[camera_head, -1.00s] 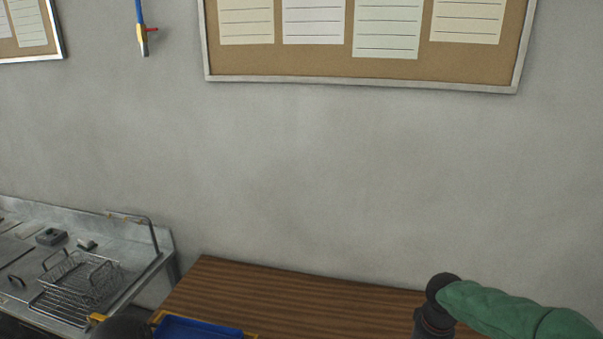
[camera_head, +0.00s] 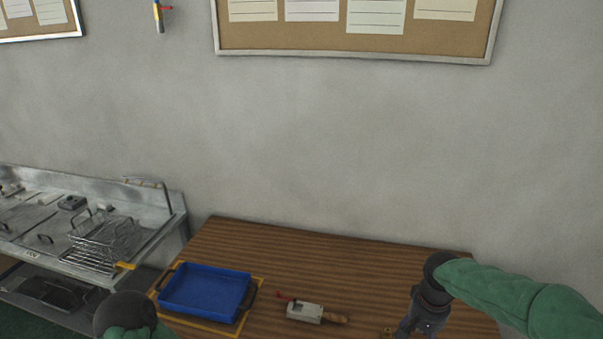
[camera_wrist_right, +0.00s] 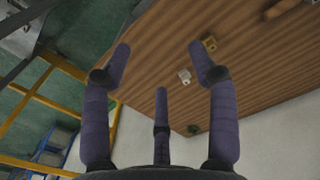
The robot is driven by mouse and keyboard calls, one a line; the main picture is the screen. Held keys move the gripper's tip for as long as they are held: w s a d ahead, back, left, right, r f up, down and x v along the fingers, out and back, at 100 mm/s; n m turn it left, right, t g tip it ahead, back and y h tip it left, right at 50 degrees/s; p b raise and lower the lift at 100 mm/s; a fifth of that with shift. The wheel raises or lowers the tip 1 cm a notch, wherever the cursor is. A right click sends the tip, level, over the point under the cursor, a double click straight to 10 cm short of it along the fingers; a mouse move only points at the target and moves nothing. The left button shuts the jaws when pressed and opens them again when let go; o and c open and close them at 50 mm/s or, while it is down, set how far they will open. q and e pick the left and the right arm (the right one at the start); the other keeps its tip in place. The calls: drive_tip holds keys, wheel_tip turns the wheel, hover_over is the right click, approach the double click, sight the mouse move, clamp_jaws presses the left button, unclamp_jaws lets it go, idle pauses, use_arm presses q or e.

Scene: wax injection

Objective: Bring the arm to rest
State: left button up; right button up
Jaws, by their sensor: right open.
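My right arm, in a green sleeve, comes in from the right in the head view. Its dark wrist and gripper (camera_head: 424,312) point down over the right part of the wooden table (camera_head: 330,262), with the fingertips cut off or hard to see. In the right wrist view my right gripper (camera_wrist_right: 160,58) has its fingers spread wide, with nothing between them. Of my left arm, only a dark rounded joint and a bit of green sleeve show at the bottom left of the head view. My left gripper is out of view.
A blue tray (camera_head: 206,292) sits inside a yellow outline on the table's left. Right of it lies a metal tool (camera_head: 305,312) with a wooden handle and red lever. A small brass piece (camera_head: 386,332) lies near my right gripper. A metal counter with a wire basket (camera_head: 100,242) stands left.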

drive_tip(key=s+a+f+n+y, duration=0.15)
drive_tip(key=a+f, duration=0.35)
drive_tip(key=f, duration=0.5)
drive_tip(key=s+a+f+y, duration=0.2)
drive_tip(key=a+f, duration=0.3)
drive_tip(key=f, duration=0.5)
drive_tip(key=s+a+f, duration=0.3)
drive_tip(key=s+f, duration=0.4)
drive_tip(key=s, duration=0.1)
drive_tip(key=s+a+f, duration=0.4)
drive_tip(key=s+f, duration=0.2)
drive_tip(key=s, duration=0.1)
use_arm(q)
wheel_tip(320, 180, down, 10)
drive_tip(key=b, duration=1)
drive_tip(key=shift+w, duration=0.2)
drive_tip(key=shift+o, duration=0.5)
use_arm(e)
wheel_tip(320, 180, down, 9)
drive_tip(key=w+a, duration=0.1)
drive_tip(key=w, duration=0.1)
drive_tip(key=shift+a+r+n, duration=0.2)
drive_tip(key=shift+n, duration=0.15)
